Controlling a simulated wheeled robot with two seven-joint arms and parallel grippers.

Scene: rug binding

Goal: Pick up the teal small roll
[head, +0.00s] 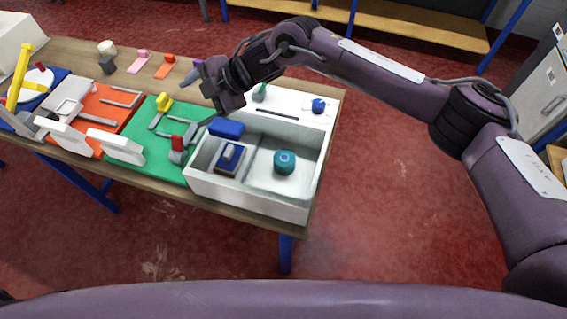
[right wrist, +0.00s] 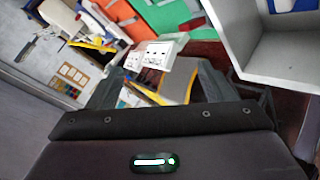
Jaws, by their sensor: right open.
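The teal small roll (head: 284,162) stands in the right compartment of the white divided bin (head: 252,198), at the right end of the table. My right gripper (head: 192,102) is open and empty. It is above the table, up and left of the roll and clear of it, over the far side of the green mat. In the right wrist view its two fingers (right wrist: 158,82) are spread with nothing held. The bin's corner (right wrist: 232,50) shows there at upper right, but the roll does not. My left gripper is not in view.
A blue block and a dark blue item (head: 229,158) are in the bin's left part. Behind it, a white surface (head: 290,125) holds a green tool and a blue knob (head: 319,106). Tools lie on the green mat (head: 158,165) and orange mat (head: 99,107).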

